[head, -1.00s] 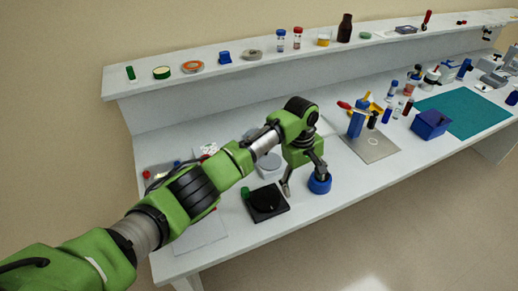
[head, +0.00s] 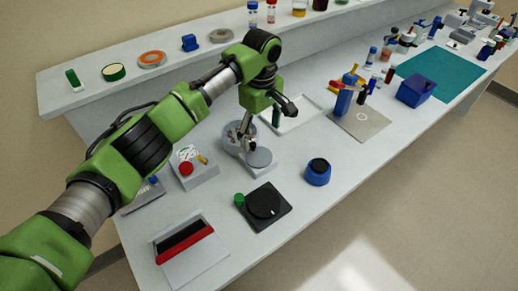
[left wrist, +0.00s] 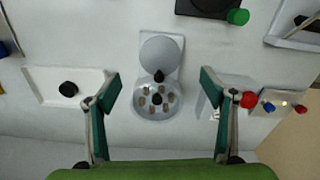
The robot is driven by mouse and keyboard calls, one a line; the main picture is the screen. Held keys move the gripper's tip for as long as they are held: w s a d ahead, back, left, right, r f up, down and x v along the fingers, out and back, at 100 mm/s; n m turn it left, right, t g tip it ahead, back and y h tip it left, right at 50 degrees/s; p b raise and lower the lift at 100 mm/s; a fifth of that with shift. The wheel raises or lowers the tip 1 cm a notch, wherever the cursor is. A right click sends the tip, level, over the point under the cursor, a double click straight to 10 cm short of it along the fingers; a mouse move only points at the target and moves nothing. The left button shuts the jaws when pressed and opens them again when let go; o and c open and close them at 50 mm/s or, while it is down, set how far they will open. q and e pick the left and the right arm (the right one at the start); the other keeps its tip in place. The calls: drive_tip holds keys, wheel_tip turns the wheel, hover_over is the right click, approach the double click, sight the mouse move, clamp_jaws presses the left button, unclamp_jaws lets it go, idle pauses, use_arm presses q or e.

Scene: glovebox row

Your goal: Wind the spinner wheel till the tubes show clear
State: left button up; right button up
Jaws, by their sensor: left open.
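The spinner (head: 262,158) stands on the bench with a round grey plate on its near side. In the left wrist view, its round wheel (left wrist: 140,111) holds several small brownish tubes (left wrist: 166,108) around a black centre knob (left wrist: 157,99). A second black knob (left wrist: 159,76) shows at the wheel's edge, beside the grey plate (left wrist: 160,54). My left gripper (head: 262,127) is open above the wheel. In the left wrist view its fingers (left wrist: 159,90) stand wide on either side of the wheel, holding nothing. My arm partly hides the wheel in the head view. My right gripper is not seen.
A black device with a green knob (head: 265,203) and a blue jar (head: 317,172) stand nearer the front edge. A box with a red button (head: 193,172) is left of the spinner, a white tray (head: 312,113) behind right. A shelf (head: 130,80) runs along the back.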

use_arm(q)
hover_over(260, 157)
wheel_tip(260, 157, down, 4)
drive_tip(key=shift+a+f+p, duration=0.1)
drive_tip(key=shift+a+p, duration=0.05)
drive_tip(key=shift+p, duration=0.2)
wheel_tip(260, 157, down, 4)
drive_tip(key=shift+r, duration=0.1)
drive_tip(key=shift+f, duration=0.4)
drive_tip(key=shift+w+f, duration=0.1)
drive_tip(key=shift+f, duration=0.15)
drive_tip(key=c, duration=1.1)
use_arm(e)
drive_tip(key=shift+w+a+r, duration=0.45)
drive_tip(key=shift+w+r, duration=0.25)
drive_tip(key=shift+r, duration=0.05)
